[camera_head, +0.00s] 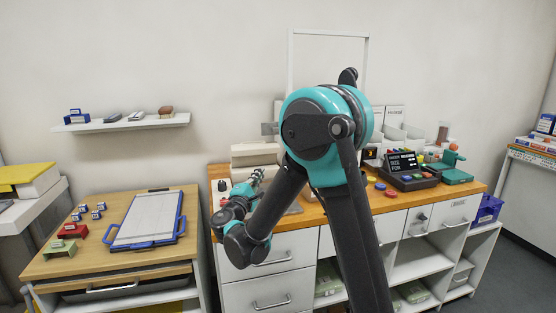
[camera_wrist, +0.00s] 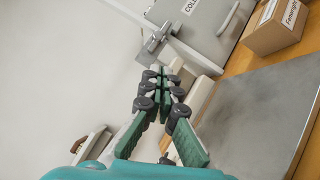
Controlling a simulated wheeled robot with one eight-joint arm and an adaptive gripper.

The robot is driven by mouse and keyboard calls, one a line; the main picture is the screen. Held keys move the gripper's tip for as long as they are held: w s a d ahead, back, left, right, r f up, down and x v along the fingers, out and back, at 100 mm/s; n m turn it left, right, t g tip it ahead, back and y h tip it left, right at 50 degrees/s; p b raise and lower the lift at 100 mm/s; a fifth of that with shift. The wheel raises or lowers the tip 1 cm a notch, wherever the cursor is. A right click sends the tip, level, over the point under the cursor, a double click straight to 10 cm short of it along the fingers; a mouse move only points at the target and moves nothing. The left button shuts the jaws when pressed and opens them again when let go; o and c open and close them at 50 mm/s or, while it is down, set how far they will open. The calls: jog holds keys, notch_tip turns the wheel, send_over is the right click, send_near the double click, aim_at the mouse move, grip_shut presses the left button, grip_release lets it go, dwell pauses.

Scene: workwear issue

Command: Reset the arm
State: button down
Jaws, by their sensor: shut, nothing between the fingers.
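My arm is folded in front of the long wooden-topped workbench (camera_head: 400,203). Its teal upper joint stands high in the middle of the head view, and the lower link bends down to the left. My gripper (camera_wrist: 163,92) shows in the wrist view with its green-padded fingers shut together and nothing between them. In the head view the gripper end (camera_head: 257,179) points up and away, over the left part of the bench, and is small and partly hidden by the arm.
A low table (camera_head: 90,262) on the left carries a blue-edged board (camera_head: 146,219). A wall shelf (camera_head: 150,122) hangs above it. In the wrist view a grey cabinet (camera_wrist: 205,25), a cardboard box (camera_wrist: 277,27) and a grey plate (camera_wrist: 258,118) lie close to the gripper.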

jog(key=s+d+f+m+g, duration=0.3)
jog(key=d+f+g, duration=0.15)
jog(key=d, duration=0.45)
jog(key=s+d+f+m+g, duration=0.3)
jog(key=s+d+f, duration=0.15)
jog(key=d, duration=0.45)
jog(key=s+d+f+m+g, duration=0.25)
jog(key=d+f+m, duration=0.2)
jog(key=d, duration=0.35)
jog(key=s+f+m+g+y, duration=0.2)
jog(key=s+f, duration=0.3)
jog(key=s, duration=0.4)
jog(key=s+f+m+g+y, duration=0.3)
jog(key=s+f+m+y, duration=0.1)
jog(key=s, duration=0.6)
notch_tip(320, 180, down, 2)
jog(key=shift+a+m+y, duration=0.15)
jog(key=shift+m+y, duration=0.25)
jog(key=shift+m, duration=0.05)
